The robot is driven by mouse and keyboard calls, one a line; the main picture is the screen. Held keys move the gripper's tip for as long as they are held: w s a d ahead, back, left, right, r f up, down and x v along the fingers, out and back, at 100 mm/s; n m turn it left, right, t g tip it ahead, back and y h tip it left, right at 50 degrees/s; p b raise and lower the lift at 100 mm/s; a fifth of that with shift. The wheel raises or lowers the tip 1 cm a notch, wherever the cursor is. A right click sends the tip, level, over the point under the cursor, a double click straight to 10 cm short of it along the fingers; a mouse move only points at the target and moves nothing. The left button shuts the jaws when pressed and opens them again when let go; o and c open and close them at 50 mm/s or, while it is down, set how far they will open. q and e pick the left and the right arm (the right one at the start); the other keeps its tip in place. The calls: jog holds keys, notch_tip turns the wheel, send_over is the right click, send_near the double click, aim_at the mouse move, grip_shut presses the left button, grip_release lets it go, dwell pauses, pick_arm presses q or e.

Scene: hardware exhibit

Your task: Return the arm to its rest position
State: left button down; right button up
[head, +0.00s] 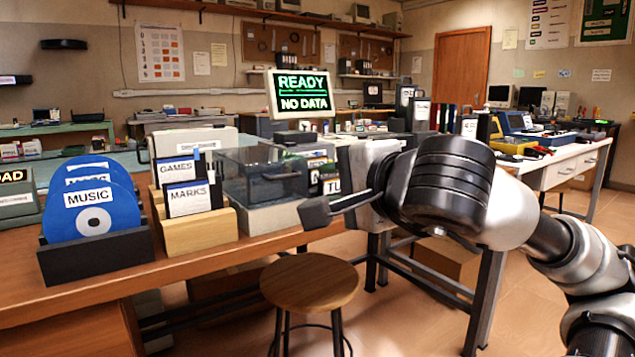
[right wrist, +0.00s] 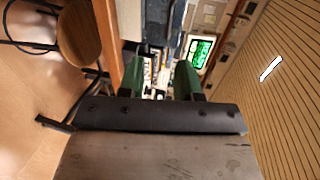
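My right arm (head: 575,255) comes in from the right in the head view and reaches left, bent, above the floor in front of the desk. Its gripper (head: 328,200) points left toward the desk's right end, in front of the boxes there. In the right wrist view the two green-padded fingers (right wrist: 158,78) stand apart with nothing between them but distant background. The gripper is open and empty. It appears clear of the desk and the things on it. My left arm and gripper are not in view.
The wooden desk (head: 165,275) holds blue music discs (head: 95,208) in a black rack, a games disk (head: 177,171), a marks disk (head: 188,198) and a clear-lidded case (head: 262,175). A monitor (head: 300,93) reads "READY NO DATA". A round stool (head: 310,283) stands below the gripper. Floor at right is open.

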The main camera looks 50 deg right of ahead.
jog(key=shift+s+a, duration=0.1)
jog(key=shift+s, duration=0.35)
jog(key=shift+r, duration=0.1)
